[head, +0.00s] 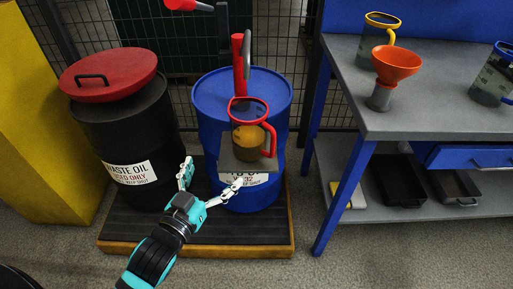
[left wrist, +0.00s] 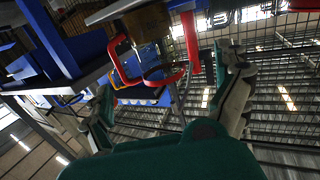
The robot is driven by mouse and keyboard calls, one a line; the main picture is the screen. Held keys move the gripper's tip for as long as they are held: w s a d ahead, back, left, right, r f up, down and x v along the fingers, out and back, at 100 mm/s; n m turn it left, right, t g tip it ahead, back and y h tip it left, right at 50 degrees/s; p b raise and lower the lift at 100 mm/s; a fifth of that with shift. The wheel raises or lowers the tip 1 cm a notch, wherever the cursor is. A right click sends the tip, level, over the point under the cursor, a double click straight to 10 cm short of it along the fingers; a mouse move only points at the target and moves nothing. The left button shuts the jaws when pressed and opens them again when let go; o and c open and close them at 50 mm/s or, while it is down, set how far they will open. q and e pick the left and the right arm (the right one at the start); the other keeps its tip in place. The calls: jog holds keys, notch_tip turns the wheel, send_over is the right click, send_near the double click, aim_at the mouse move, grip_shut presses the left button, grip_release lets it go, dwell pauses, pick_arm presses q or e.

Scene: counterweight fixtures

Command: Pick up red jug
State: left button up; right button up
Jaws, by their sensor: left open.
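The red jug (head: 248,138) has a red rim, a red handle on its right side and a clear body with amber liquid. It stands upright on a small grey shelf (head: 238,163) in front of the blue drum. My left gripper (head: 213,175) is open and empty, below and to the left of the jug, with its fingers spread and apart from it. In the left wrist view the jug (left wrist: 150,24) shows tilted, beyond and above the open fingers, its red handle to the left. My right gripper is not in view.
The blue drum (head: 212,100) carries a red-handled pump (head: 239,60). A black waste oil drum (head: 122,125) with a red lid (head: 108,72) stands left. A grey bench (head: 350,85) at right holds a yellow-rimmed jug (head: 377,38), an orange funnel (head: 396,63) and a blue-handled jug (head: 491,80).

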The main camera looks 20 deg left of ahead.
aim_at(240, 134)
pick_arm(q)
jog(key=shift+t, duration=0.3)
jog(key=w, duration=0.3)
jog(key=w+d+r, duration=0.1)
jog(key=w, duration=0.3)
jog(key=w+d+r, duration=0.1)
jog(key=w, duration=0.3)
jog(key=shift+w+d, duration=0.15)
jog(key=w, duration=0.2)
jog(key=w+d, duration=0.1)
jog(key=w, duration=0.2)
jog(key=shift+w+d+b, duration=0.1)
jog(key=shift+w+b, duration=0.05)
jog(key=shift+b, duration=0.25)
jog(key=shift+w, duration=0.2)
jog(key=shift+c, duration=0.5)
jog(key=c, duration=1.3)
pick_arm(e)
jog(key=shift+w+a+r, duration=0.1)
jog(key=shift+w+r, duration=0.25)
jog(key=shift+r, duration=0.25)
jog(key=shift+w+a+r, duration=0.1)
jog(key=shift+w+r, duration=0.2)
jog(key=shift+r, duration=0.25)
